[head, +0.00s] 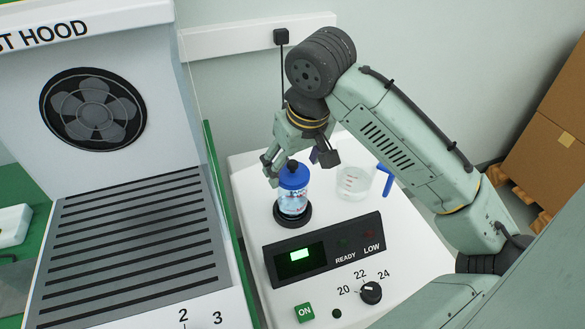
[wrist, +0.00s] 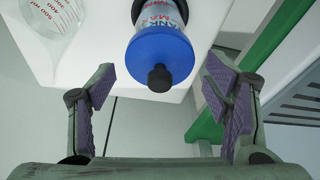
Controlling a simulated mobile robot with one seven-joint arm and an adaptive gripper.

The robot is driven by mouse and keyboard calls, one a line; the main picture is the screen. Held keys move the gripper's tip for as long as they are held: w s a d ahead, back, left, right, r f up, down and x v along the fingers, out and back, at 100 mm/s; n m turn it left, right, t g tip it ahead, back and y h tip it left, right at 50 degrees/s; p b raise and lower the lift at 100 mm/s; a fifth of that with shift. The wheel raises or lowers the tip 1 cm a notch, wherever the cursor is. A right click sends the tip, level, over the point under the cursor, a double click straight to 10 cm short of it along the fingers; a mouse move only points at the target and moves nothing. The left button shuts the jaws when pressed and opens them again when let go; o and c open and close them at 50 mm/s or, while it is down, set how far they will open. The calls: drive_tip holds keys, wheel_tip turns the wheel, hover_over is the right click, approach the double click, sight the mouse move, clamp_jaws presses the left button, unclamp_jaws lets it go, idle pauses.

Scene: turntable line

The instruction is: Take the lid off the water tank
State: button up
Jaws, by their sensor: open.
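The water tank (head: 292,201) is a clear cylinder with printed lettering, upright in a black ring base on the white machine. Its blue lid (head: 294,178) with a black knob (head: 292,165) is on top. In the wrist view the blue lid (wrist: 160,58) and black knob (wrist: 160,78) show between and beyond the fingers, with part of the tank (wrist: 160,14) above. My gripper (wrist: 160,92) is open, with purple pads on either side and nothing between them. In the head view my gripper (head: 292,160) is right at the lid, and partly hides it.
A clear measuring jug (head: 354,183) with a blue handle stands right of the tank. The machine's black panel (head: 325,248), knob (head: 371,293) and green ON button (head: 304,312) are in front. A hood (head: 130,200) with a slatted top stands at left.

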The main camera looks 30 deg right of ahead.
sight(294, 164)
drive_tip(key=shift+c, duration=0.5)
drive_tip(key=shift+s, duration=0.1)
drive_tip(key=c, duration=1.3)
drive_tip(key=shift+r, duration=0.15)
drive_tip(key=shift+d+r, duration=0.1)
drive_tip(key=shift+r, duration=0.15)
clamp_jaws()
wheel_tip(294, 164, up, 17)
drive_tip(key=shift+b, duration=0.35)
